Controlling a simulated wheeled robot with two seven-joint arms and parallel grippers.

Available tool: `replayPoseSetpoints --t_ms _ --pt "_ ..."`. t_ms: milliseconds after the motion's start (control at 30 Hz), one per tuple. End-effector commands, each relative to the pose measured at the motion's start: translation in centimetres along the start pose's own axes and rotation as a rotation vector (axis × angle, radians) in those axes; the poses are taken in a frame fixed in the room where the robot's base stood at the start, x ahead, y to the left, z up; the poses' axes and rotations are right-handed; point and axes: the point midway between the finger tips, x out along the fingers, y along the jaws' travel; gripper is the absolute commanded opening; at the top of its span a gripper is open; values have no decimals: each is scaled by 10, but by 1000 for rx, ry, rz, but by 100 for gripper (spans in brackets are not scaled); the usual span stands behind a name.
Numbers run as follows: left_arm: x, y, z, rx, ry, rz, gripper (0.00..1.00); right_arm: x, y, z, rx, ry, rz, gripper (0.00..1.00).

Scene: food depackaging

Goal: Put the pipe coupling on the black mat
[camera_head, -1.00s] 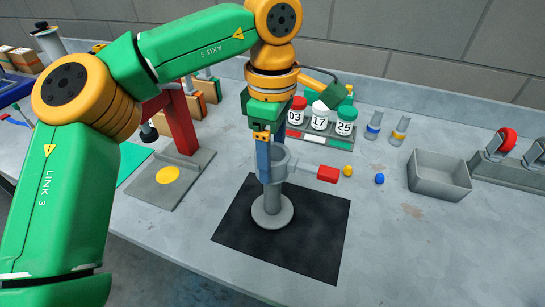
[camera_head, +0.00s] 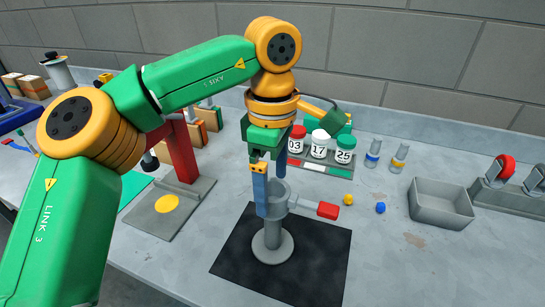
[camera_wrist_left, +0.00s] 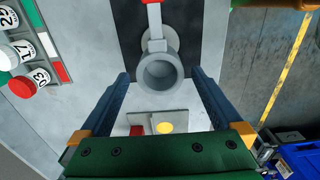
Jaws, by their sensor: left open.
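The pipe coupling (camera_head: 272,237) is a grey upright pipe with a round flange at its foot and a side arm ending in a red handle (camera_head: 328,210). It stands on the black mat (camera_head: 310,260). My left gripper (camera_head: 272,196) points down at its top, with the blue fingers on either side. In the left wrist view, the coupling's round mouth (camera_wrist_left: 159,73) lies between the two spread fingers (camera_wrist_left: 161,77), with gaps on both sides. The left gripper is open. My right gripper is not in view.
A rack with jars (camera_head: 319,143) stands behind the mat. A grey open bin (camera_head: 440,204) is at the right, and a grey stand with a yellow disc (camera_head: 166,204) at the left. Small yellow (camera_head: 347,199) and blue (camera_head: 380,208) balls lie right of the handle.

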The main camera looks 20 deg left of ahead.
Motion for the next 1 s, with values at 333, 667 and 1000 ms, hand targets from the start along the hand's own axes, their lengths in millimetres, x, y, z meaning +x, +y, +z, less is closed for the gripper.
replayPoseSetpoints --t_ms 333,667,1000 --pt "-94 0 0 2 1 -2 100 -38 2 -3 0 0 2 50" --pt "-100 0 0 3 -1 -3 100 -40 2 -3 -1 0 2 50" --pt "-100 0 0 3 0 -3 100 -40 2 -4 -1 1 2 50"
